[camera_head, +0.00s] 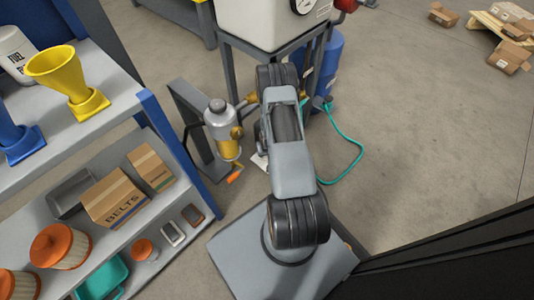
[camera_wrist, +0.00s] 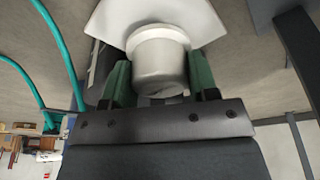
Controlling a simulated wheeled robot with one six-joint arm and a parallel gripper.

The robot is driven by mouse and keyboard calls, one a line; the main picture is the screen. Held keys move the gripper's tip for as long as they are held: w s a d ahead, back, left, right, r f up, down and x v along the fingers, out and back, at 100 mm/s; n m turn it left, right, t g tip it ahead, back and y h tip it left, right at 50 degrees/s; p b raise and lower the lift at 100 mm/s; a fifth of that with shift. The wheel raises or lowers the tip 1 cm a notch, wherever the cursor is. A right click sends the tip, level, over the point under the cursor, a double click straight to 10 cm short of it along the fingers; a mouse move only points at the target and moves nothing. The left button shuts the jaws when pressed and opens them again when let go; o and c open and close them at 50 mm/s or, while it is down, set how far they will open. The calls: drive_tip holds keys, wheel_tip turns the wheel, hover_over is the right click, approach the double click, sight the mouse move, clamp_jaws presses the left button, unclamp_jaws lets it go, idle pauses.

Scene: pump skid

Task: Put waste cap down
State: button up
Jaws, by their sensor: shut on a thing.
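In the wrist view, my gripper (camera_wrist: 160,84) is shut on a light grey, round, cup-like piece that looks like the waste cap (camera_wrist: 158,60). One green finger lies on each side of it. A wide white shape sits directly behind the cap; I cannot tell whether the two touch. In the head view my own arm hides the gripper and the cap.
A filter unit (camera_head: 222,128) with a grey top and yellow bowl stands left of my arm. A blue drum (camera_head: 327,60) and a teal hose (camera_head: 358,150) are behind and right. Shelves with boxes (camera_head: 118,197) stand at left.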

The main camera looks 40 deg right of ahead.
drive_tip(key=shift+f, duration=0.1)
drive_tip(key=o, duration=0.6)
drive_tip(key=shift+f, duration=0.1)
drive_tip(key=shift+c, duration=0.2)
drive_tip(key=o, duration=0.4)
drive_tip(key=shift+o, duration=0.2)
drive_tip(key=p+v, duration=0.5)
drive_tip(key=v, duration=0.7)
drive_tip(key=shift+r, duration=0.25)
